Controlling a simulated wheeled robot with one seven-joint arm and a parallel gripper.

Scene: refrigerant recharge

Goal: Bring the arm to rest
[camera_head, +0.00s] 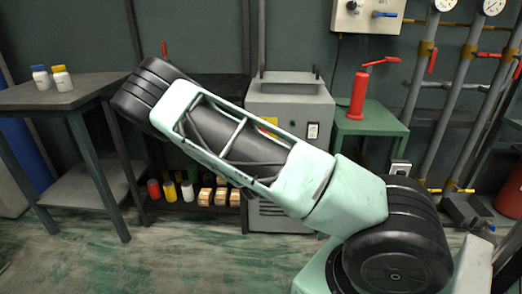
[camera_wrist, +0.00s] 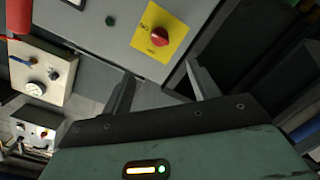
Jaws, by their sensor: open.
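My gripper (camera_wrist: 162,88) shows in the wrist view with its two dark fingers spread apart and nothing between them. It faces a grey cabinet (camera_wrist: 100,35) that carries a red knob (camera_wrist: 159,36) on a yellow plate. In the head view my pale green arm stretches from the lower right to the upper left across the middle. The gripper itself cannot be made out in the head view.
The grey cabinet (camera_head: 290,103) stands behind my arm. A green table (camera_head: 370,126) with a red can (camera_head: 358,96) is right of it. A dark table (camera_head: 62,97) with two small bottles is at left. Pipes with gauges (camera_head: 443,5) stand at right. Floor at lower left is clear.

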